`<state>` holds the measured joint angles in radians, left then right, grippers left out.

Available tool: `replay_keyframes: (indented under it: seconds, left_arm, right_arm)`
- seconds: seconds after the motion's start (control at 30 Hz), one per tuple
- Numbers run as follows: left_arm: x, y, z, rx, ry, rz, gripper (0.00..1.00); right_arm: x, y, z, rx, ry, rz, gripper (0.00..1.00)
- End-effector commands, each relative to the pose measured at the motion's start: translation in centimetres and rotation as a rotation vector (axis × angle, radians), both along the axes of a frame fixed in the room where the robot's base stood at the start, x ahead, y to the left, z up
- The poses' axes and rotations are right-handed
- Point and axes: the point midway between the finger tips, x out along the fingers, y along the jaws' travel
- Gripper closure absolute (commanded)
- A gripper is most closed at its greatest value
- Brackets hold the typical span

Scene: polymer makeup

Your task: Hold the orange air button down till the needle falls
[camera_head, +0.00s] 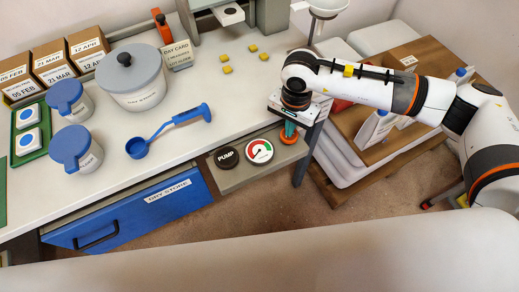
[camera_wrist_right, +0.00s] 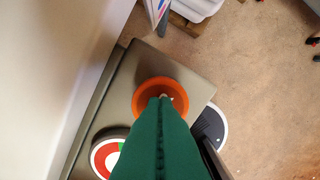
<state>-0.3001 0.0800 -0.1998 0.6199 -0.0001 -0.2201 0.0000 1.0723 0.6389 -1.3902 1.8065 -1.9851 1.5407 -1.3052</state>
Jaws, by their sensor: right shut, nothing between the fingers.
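The orange air button (camera_head: 289,138) sits at the right end of a small grey panel below the counter's front edge. My right gripper (camera_head: 289,129) points down with its green fingers shut and empty, the tips at the button. In the right wrist view the fingertips (camera_wrist_right: 163,98) overlap the middle of the orange button (camera_wrist_right: 150,87); I cannot tell whether it is pressed in. The round gauge (camera_head: 259,151), red, white and green, is left of the button. It also shows partly in the wrist view (camera_wrist_right: 103,158); its needle is too small to read surely. My left gripper is out of view.
A black PUMP disc (camera_head: 226,157) is left of the gauge. A blue drawer (camera_head: 130,215) is further left. The counter (camera_head: 235,95) holds jars, a blue scoop (camera_head: 170,128) and several yellow cubes. A wooden-topped crate (camera_head: 350,115) stands at the right.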

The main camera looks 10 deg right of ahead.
Motion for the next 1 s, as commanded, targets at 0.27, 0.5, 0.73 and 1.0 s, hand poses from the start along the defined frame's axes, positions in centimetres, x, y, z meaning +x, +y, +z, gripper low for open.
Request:
replay_keyframes:
  seconds: [0.27, 0.5, 0.73, 1.0]
  left_arm:
    - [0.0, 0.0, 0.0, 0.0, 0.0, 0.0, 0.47]
    - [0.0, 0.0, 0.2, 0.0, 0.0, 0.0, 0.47]
    - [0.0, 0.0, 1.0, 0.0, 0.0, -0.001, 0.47]
    - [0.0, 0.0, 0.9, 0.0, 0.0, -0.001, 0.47]
  right_arm:
    - [-0.1, 0.0, -0.2, -0.001, 0.003, 0.0, 1.0]
    - [-0.1, 0.0, 0.3, -0.001, 0.003, 0.001, 1.0]
    - [-0.1, 0.0, 2.1, 0.0, 0.003, 0.001, 1.0]
    - [-0.1, 0.0, 2.2, 0.0, 0.001, 0.0, 1.0]
